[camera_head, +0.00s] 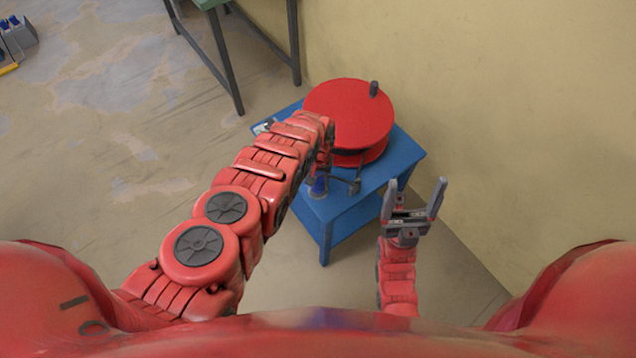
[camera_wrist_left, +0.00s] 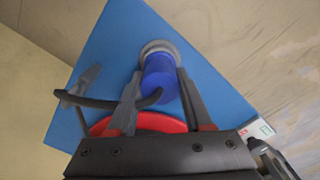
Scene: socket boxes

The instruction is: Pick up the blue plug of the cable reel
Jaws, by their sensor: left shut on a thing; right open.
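The red cable reel (camera_head: 350,112) lies flat on a blue table (camera_head: 403,156). The blue plug (camera_head: 319,186) is at the table's near edge, partly hidden behind my left arm. In the left wrist view the blue plug (camera_wrist_left: 159,78) has a grey ring at one end, and a black cable (camera_wrist_left: 105,103) runs past it. My left gripper (camera_wrist_left: 158,84) is shut on the blue plug, a finger on each side. The left fingers are mostly hidden in the head view. My right gripper (camera_head: 414,198) is open and empty, to the right of the table.
A yellow wall (camera_head: 530,110) stands close behind and to the right of the blue table. A green-topped table with dark legs (camera_head: 222,55) is at the back. A grey and blue object (camera_head: 18,36) is at the far left. The floor (camera_head: 110,130) at the left is clear.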

